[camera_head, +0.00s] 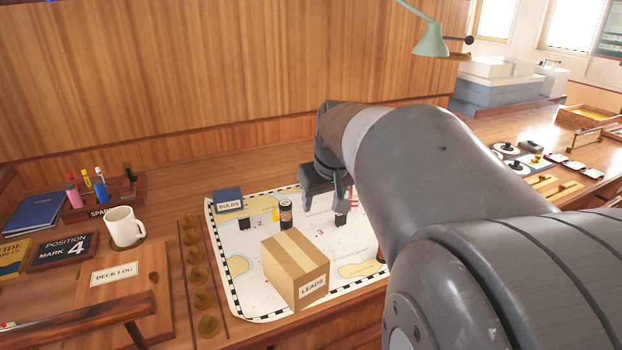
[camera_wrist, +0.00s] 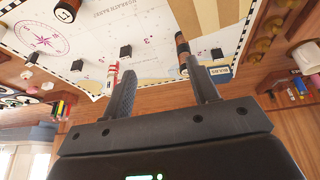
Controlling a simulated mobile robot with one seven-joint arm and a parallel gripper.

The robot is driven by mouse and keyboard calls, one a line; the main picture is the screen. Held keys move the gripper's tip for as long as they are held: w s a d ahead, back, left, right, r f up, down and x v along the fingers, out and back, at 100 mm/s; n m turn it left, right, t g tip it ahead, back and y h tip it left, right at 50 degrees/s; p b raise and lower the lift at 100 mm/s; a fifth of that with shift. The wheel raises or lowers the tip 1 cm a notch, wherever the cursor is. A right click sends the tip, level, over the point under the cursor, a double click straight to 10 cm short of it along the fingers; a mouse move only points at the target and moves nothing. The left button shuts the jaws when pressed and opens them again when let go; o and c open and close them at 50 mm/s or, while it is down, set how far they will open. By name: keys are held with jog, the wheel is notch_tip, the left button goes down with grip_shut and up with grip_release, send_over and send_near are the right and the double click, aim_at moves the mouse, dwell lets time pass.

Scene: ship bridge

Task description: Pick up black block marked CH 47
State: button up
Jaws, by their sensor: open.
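Small black blocks stand on the white chart. One black block (camera_head: 340,220) is just below my gripper (camera_head: 328,207) in the head view, and another black block (camera_head: 244,223) is at the chart's left. The wrist view shows black blocks at its left (camera_wrist: 77,65), centre (camera_wrist: 125,52) and right (camera_wrist: 217,54). I cannot read CH 47 on any of them. My gripper (camera_wrist: 160,70) is open above the chart, with no block seen between its fingers. The arm hides part of the chart.
A black and copper cylinder (camera_head: 286,214) stands left of the gripper, behind a cardboard box marked LEADS (camera_head: 294,272). A blue BULBS box (camera_head: 228,201) is at the chart's back left. A red and white object (camera_wrist: 113,75) is close to one finger. Bare chart (camera_head: 240,285) lies at front left.

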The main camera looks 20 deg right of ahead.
jog(key=w+d+f, duration=0.2)
jog(key=w+d, duration=0.2)
jog(key=d, duration=0.3)
jog(key=w+d+f, duration=0.1)
jog(key=w+d, duration=0.3)
jog(key=d, duration=0.3)
jog(key=shift+m, duration=0.3)
jog(key=w+d+f, duration=0.1)
jog(key=d+f, duration=0.3)
jog(key=d, duration=0.1)
jog(key=w+d+f, duration=0.2)
jog(key=d+f, duration=0.2)
jog(key=d, duration=0.2)
jog(key=w+d+f, duration=0.1)
jog(key=d+f, duration=0.3)
jog(key=d, duration=0.1)
jog(key=shift+w+d, duration=0.2)
jog(key=shift+d, duration=0.1)
jog(key=x, duration=0.5)
jog(key=shift+w+d, duration=0.15)
jog(key=c, duration=1)
